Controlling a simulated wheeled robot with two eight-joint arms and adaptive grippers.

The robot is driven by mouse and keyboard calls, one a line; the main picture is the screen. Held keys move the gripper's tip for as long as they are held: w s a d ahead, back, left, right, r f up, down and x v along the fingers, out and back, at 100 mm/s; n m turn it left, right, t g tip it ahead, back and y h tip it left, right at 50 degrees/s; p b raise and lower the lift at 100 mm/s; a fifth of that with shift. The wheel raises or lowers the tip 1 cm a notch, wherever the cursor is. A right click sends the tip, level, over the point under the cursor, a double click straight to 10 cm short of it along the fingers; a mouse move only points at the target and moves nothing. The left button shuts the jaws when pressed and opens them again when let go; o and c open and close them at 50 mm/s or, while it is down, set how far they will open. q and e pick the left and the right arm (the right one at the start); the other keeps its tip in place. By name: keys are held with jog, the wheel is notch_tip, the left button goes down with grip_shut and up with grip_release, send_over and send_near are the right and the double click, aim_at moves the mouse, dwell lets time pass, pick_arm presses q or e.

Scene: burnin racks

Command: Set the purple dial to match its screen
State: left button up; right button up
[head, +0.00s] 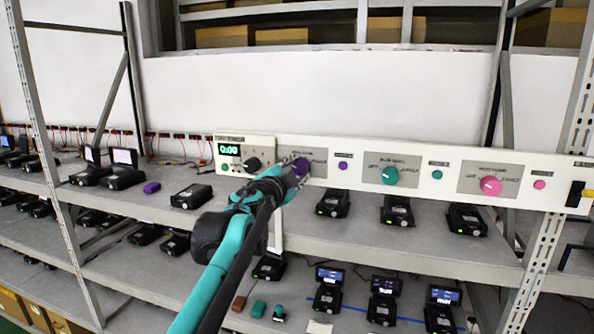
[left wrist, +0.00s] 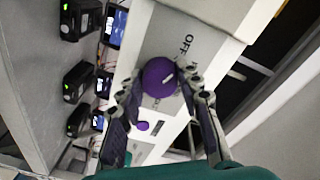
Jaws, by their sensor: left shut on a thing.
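The purple dial (head: 301,167) sits on the white control panel (head: 340,143) on its own grey plate. In the left wrist view the round purple dial (left wrist: 160,77) shows large, with a light mark on its face and the word "OFF" beside it. My left gripper (head: 291,168) is at the dial. In the left wrist view its fingers (left wrist: 161,92) stand on both sides of the dial, shut on it. A small green-digit screen (head: 229,150) at the panel's left end seems to read 0:00. A small purple button (head: 343,166) is right of the dial. My right gripper is not in view.
A black knob (head: 252,164) is left of the purple dial. A teal dial (head: 390,176) and a pink dial (head: 490,186) are to its right. Shelves below hold several black devices (head: 397,210). A purple block (head: 152,187) lies on the shelf at left.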

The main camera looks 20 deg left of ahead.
pick_arm(q)
jog(key=shift+m, duration=0.3)
jog(key=m, duration=0.4)
jog(key=shift+r, duration=0.1)
jog(key=shift+m+g+p, duration=0.3)
jog(key=shift+m+p, duration=0.1)
jog(key=shift+m, duration=1.6)
jog(key=o, duration=1.2)
jog(key=shift+c, duration=0.2)
jog(key=s+a, duration=0.1)
jog(key=s, duration=1.1)
jog(key=shift+r, duration=0.3)
